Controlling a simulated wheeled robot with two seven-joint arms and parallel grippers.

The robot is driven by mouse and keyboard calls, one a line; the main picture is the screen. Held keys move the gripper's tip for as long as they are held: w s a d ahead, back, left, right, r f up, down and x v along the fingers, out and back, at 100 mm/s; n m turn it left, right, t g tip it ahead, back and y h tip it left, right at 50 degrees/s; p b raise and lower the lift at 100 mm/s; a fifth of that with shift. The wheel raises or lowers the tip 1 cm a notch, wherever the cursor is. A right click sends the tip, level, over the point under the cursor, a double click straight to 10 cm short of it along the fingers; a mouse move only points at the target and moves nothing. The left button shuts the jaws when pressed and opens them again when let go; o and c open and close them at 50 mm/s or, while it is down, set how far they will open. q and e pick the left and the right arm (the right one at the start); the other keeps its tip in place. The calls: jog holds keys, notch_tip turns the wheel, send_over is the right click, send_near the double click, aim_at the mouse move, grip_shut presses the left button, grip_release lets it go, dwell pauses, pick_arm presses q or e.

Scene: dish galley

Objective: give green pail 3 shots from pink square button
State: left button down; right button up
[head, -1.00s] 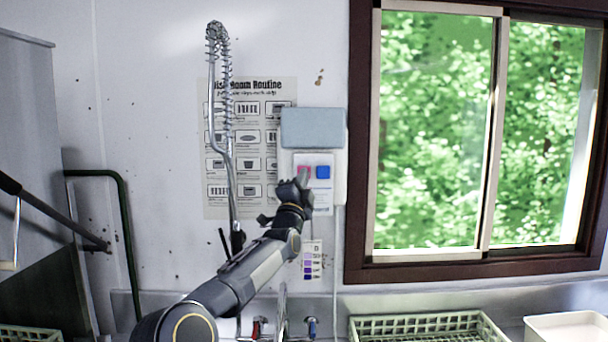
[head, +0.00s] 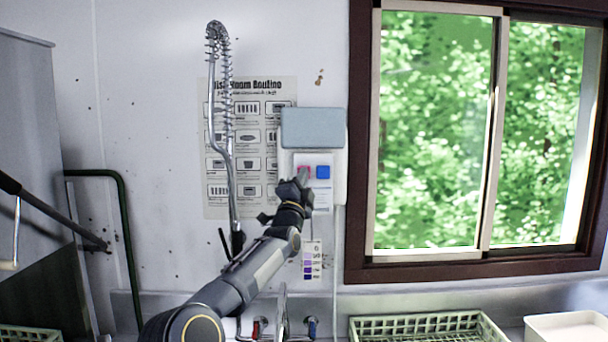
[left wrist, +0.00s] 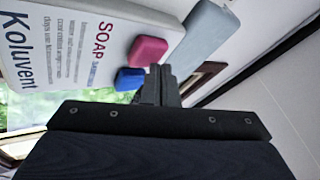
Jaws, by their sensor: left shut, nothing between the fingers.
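The pink square button (head: 303,172) is on the white soap dispenser (head: 328,190) on the wall, left of the blue button (head: 323,172). In the left wrist view the pink button (left wrist: 148,50) shows beside the blue one (left wrist: 129,79). My left gripper (head: 301,179) is shut and empty, its tips at the lower edge of the pink button in the head view. In the left wrist view the fingertips (left wrist: 157,72) are close to the pink button; I cannot tell whether they touch it. The green pail is not in view. My right gripper is not in view.
A coiled spray hose (head: 222,110) stands left of the dispenser, before a poster (head: 262,95). A tag (head: 312,262) hangs below it. A green dish rack (head: 430,322) and white tub (head: 570,330) sit below the window (head: 440,130).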

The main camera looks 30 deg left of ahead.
pick_arm(q)
jog(key=shift+w+a, duration=0.4)
jog(key=shift+w, duration=0.2)
dwell(0.9)
jog(key=s+d+b, duration=0.1)
jog(key=s+b, duration=0.1)
jog(key=b, duration=0.1)
jog(key=shift+d+b, duration=0.1)
jog(key=shift+b, duration=0.25)
dwell(0.5)
jog(key=shift+w+f, duration=0.1)
dwell(0.4)
jog(key=shift+w+a+p, duration=0.25)
jog(key=shift+w+p, duration=0.05)
jog(key=shift+p, duration=0.1)
